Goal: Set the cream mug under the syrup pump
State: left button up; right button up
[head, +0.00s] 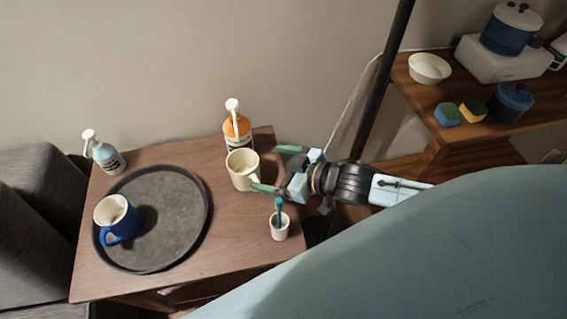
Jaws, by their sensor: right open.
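The cream mug (241,172) stands upright on the wooden table, its handle toward the right. An orange bottle with a white pump (236,126), which looks like the syrup pump, stands just behind it near the table's back edge. The mug's back rim overlaps the bottle's lower part in the picture; I cannot tell whether they touch. My right gripper (268,168) comes in from the right and is open. Its nearer fingertip is by the mug's handle, its farther one right of the bottle; contact is unclear. My left gripper is out of view.
A round dark tray (177,200) holds a blue mug (118,219) on the left of the table (222,240). A pale blue pump bottle (105,155) stands behind it. A white cup with a teal item (280,226) is near the right edge. A shelf (430,110) stands right.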

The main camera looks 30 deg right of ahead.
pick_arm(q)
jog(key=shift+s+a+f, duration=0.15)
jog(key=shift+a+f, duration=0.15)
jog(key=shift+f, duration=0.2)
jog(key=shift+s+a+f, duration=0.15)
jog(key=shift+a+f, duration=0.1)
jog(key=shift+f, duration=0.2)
pick_arm(e)
jog(key=shift+v, duration=1.35)
